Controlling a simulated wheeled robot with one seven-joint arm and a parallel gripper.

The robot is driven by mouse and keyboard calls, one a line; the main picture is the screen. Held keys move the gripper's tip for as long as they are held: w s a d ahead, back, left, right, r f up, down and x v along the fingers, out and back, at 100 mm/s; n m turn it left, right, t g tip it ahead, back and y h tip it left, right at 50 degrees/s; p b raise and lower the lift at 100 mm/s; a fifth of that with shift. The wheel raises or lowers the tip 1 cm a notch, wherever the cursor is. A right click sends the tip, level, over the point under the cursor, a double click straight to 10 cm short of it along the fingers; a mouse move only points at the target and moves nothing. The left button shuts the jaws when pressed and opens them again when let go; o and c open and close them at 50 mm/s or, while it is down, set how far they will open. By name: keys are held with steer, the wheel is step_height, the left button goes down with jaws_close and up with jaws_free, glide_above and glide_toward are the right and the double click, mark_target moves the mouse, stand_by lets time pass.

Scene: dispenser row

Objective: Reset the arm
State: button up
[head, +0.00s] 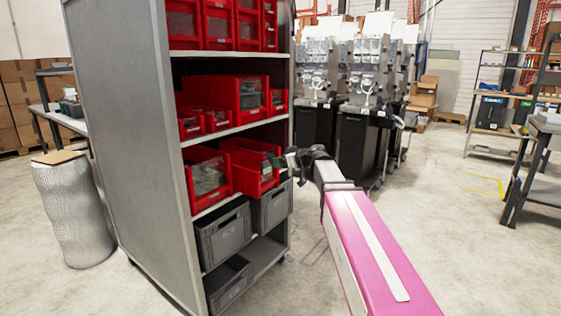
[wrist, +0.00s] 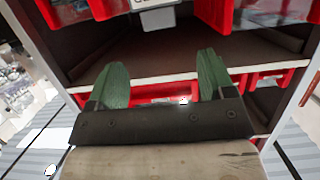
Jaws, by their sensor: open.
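My gripper (head: 277,160) is at the end of my pink and white arm, at the right edge of the shelf rack, by the front of a red bin (head: 249,167) on the middle shelf. In the wrist view my gripper (wrist: 163,80) shows two green fingers spread well apart, with nothing held between them. Shelf boards and red bins lie beyond the fingers. In the head view the fingers are small and partly hidden by the wrist.
The grey shelf rack (head: 117,120) holds red bins above and grey crates (head: 223,233) below. Dispensing machines (head: 367,75) stand behind my arm. A wrapped roll (head: 70,212) stands left of the rack. The floor at right is clear up to a workbench (head: 541,150).

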steer(key=s+d+f+m+g+h, duration=0.3)
steer(key=s+d+f+h, duration=0.1)
steer(key=s+f, duration=0.5)
steer(key=s+d+f+m+g+h, duration=0.3)
steer(key=s+d+f, duration=0.3)
steer(key=s+f, duration=0.3)
steer(key=s+d+f+m+g+h, duration=0.3)
steer(key=s+f, duration=0.6)
steer(key=f, duration=0.7)
steer(key=shift+s+d+m+h, duration=0.3)
steer(key=shift+d+m+h, duration=0.45)
steer(key=shift+d, duration=0.45)
